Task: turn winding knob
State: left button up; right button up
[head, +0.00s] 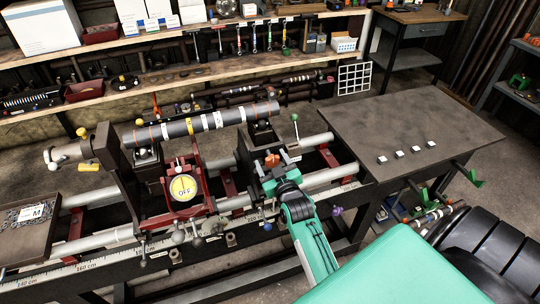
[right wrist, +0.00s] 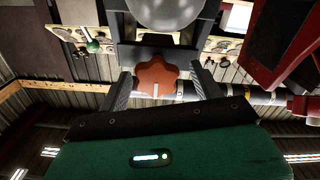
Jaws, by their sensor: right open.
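The winding knob (head: 272,161) is a small orange-red knob on the front of the lathe, right of the centre in the head view. In the right wrist view the knob (right wrist: 156,78) is lobed, with a white mark on its lower part. My right gripper (head: 279,171) is open at the knob, its fingers (right wrist: 161,84) on either side of it. Gaps show between the knob and both fingers, so it does not look gripped. My left gripper is not in view.
A grey driveshaft (head: 207,123) lies across the lathe supports. A round yellow OFF dial (head: 183,187) is left of the knob, and a green-tipped lever (head: 295,118) stands behind it. A dark table (head: 400,120) with several small pale blocks is at right.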

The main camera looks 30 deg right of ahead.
jog(key=shift+x, duration=0.8)
jog(key=c, duration=1)
